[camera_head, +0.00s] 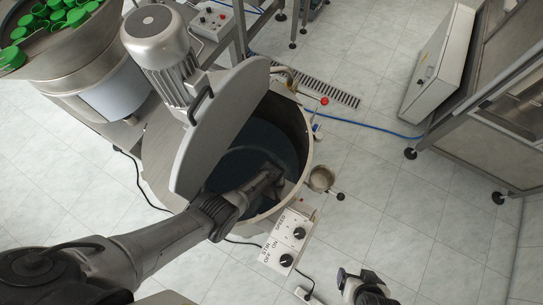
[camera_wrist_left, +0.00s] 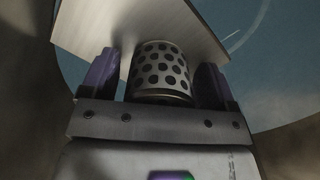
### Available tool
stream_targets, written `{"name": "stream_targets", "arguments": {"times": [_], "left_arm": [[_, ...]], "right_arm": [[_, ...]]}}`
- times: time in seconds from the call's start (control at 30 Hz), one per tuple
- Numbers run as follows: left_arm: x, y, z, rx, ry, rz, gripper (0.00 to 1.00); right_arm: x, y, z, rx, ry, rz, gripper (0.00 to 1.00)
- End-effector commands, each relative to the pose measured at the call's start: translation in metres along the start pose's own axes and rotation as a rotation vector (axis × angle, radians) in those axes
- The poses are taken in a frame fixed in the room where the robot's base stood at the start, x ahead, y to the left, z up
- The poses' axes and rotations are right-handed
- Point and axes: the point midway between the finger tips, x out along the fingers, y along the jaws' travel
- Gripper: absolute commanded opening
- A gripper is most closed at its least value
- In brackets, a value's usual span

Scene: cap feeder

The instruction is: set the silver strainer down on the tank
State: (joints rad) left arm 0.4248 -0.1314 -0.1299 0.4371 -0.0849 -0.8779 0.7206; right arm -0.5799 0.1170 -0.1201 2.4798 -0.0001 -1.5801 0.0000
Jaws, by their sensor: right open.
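The tank (camera_head: 312,150) is a round steel vessel, with dark bluish liquid inside. Its lid (camera_head: 232,115) stands tilted open. My left arm reaches over the rim, and my left gripper (camera_head: 275,178) is inside the tank mouth. In the left wrist view the silver strainer (camera_wrist_left: 162,72), a cylinder with dark round holes, sits between the two purple fingers, which look closed on its sides. A pale flat plate (camera_wrist_left: 85,30) is right behind it. The strainer cannot be made out in the head view. My right gripper (camera_head: 362,284) is open and empty over the floor at the bottom.
A control box (camera_head: 284,242) with knobs is at the tank's front. A small round cup-like fitting (camera_head: 321,178) is on its right side. A motor (camera_head: 160,50) stands behind the lid. A bowl (camera_head: 65,75) with green caps is upper left.

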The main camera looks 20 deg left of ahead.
Motion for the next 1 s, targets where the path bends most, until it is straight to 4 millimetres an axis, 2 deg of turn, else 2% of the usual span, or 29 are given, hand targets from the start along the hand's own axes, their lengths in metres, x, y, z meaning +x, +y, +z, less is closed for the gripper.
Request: {"name": "stream_targets", "arguments": {"times": [0.23,0.37,0.57,0.8,1.0], "left_arm": [[0.000,0.000,0.000,0.000,0.000,0.000,0.84],[-0.007,0.000,0.000,0.000,0.000,0.000,0.84],[-0.037,0.000,0.000,-0.001,0.001,0.001,0.84],[-0.082,0.000,0.000,-0.001,0.002,0.001,0.84],[-0.107,0.000,0.000,0.000,0.002,0.002,0.84]], "right_arm": [[-0.001,-0.001,0.000,0.002,0.000,-0.002,0.84],[-0.007,0.000,-0.002,0.002,0.000,-0.002,0.84],[-0.031,0.001,-0.010,0.000,0.000,0.000,0.84],[-0.060,0.004,-0.019,-0.007,-0.001,0.005,0.84],[-0.071,0.005,-0.022,-0.008,-0.001,0.006,0.84]]}}
